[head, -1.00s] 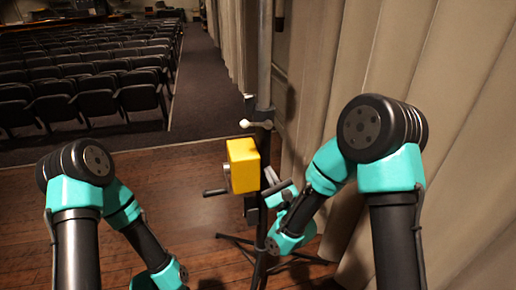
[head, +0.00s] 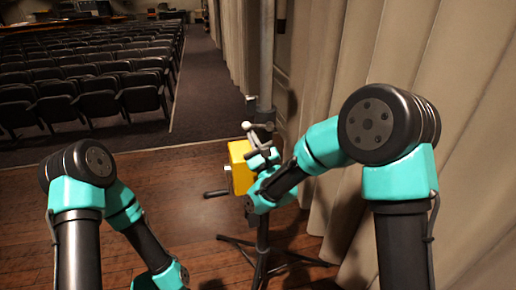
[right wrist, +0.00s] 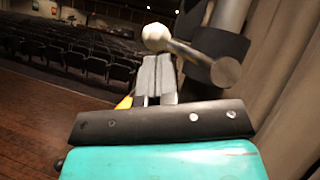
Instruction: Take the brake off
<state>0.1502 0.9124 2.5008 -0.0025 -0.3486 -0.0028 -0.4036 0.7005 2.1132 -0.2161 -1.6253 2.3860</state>
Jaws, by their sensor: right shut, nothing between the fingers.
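Above the box, a short lever with a pale ball knob (head: 246,125) sits at the pole's black collar. My right gripper (head: 256,138) is shut and empty, just below the lever in the head view and partly covering the yellow box. In the right wrist view, the fingertips (right wrist: 155,60) point at the ball knob (right wrist: 155,37), very close to it; contact is unclear. The lever bar (right wrist: 190,52) runs right past the collar (right wrist: 215,45). My left gripper is out of view.
The stand's tripod legs (head: 290,256) spread over the wooden floor (head: 180,185). A beige curtain (head: 350,60) hangs close on the right. Rows of dark seats (head: 80,85) lie beyond the floor's edge. Space left of the stand is free.

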